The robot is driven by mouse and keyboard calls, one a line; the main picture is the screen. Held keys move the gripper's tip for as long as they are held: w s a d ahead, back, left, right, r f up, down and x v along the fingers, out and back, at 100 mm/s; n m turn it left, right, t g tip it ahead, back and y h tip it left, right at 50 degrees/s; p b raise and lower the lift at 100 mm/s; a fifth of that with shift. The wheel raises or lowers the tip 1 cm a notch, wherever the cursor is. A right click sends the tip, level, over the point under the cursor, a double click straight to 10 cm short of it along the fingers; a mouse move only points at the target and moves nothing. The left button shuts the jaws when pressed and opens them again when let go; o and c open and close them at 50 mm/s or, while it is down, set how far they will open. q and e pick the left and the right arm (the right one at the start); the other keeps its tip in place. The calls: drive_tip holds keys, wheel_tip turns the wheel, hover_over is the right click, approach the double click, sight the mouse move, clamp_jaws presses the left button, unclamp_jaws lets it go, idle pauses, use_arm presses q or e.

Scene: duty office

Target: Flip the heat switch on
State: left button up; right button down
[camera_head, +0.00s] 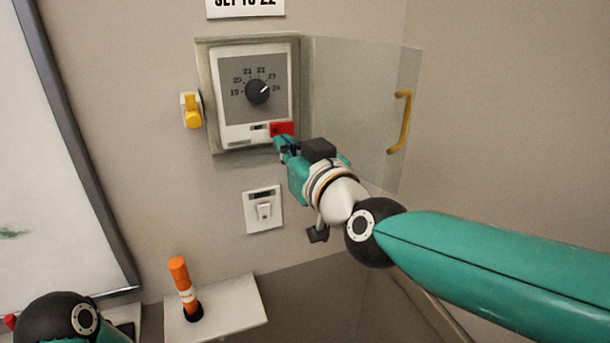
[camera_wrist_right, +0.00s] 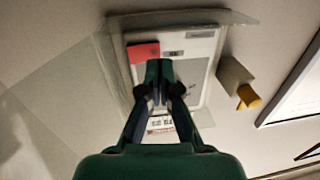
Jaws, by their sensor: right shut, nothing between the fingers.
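The thermostat (camera_head: 238,110) is a white unit with a grey face and a black dial, whose pointer is between 23 and 24. A red rocker-like piece (camera_head: 282,129), probably the heat switch, is at its lower right beside a small label too small to read. It also shows in the right wrist view (camera_wrist_right: 143,52). My right gripper (camera_head: 283,146) is shut and empty, its tips just below the red piece. It also shows in the right wrist view (camera_wrist_right: 160,88). I cannot tell if it touches. My left gripper is out of view.
A clear cover (camera_head: 355,110) with a yellow handle (camera_head: 402,122) stands open right of the thermostat. A white wall switch (camera_head: 263,210) is below. An orange marker-like stick (camera_head: 182,280) stands in a shelf (camera_head: 240,305).

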drive_tip(key=s+a+v, duration=0.1)
drive_tip(key=a+v, duration=0.1)
drive_tip(key=v, duration=0.7)
drive_tip(key=shift+s, duration=0.4)
drive_tip(key=shift+d, duration=0.1)
